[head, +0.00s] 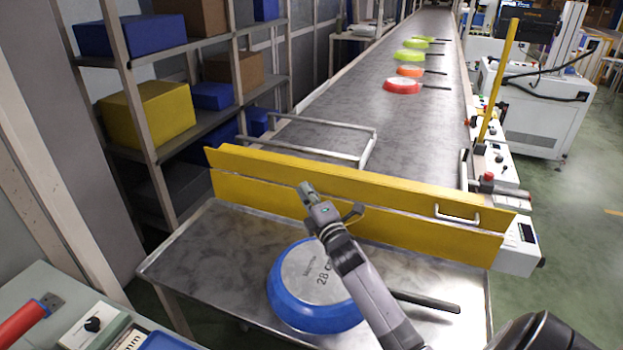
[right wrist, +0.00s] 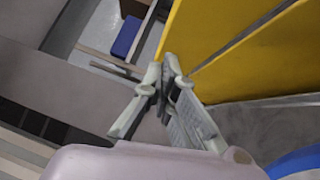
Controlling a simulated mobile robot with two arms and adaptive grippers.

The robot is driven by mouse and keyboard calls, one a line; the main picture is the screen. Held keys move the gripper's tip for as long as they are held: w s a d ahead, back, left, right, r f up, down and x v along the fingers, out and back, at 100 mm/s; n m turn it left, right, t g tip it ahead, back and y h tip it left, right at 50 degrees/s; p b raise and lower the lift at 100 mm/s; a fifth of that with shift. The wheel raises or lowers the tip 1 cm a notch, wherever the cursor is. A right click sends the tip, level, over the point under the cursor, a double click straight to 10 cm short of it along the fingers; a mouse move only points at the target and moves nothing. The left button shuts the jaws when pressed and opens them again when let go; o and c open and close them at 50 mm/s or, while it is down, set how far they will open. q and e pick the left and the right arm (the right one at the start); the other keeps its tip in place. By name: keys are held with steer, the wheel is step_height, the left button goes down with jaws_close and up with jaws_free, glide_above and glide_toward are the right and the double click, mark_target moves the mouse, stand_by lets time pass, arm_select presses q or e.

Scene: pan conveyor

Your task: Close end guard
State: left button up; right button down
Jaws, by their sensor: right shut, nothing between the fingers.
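The yellow end guard (head: 395,190), two long horizontal boards, stands upright across the conveyor, its white handle (head: 457,215) at the right end. My right gripper (head: 306,190) is in front of the boards, left of their middle and far from the handle. In the right wrist view its fingers (right wrist: 164,80) are together and empty. The guard (right wrist: 245,50) fills the upper right there, close beside the fingers. I cannot tell whether they touch it. I cannot see whether the guard is latched. My left gripper is not in view.
A blue pan (head: 285,300) lies upside down on the near metal table (head: 205,255), partly behind my right arm. Several pans, including a red one (head: 401,87), sit on the belt (head: 350,100) beyond. A shelf (head: 200,130) stands left; control boxes (head: 500,165) stand right.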

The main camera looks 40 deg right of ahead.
mark_target(312, 180)
steer(key=w+d, duration=0.2)
steer(key=d, duration=0.1)
steer(key=shift+w+d+r, duration=0.15)
steer(key=shift+d+r, duration=0.1)
steer(key=shift+r, duration=0.15)
arm_select(q)
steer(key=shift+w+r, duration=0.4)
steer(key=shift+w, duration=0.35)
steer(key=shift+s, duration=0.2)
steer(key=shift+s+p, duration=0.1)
steer(key=shift+p, duration=0.2)
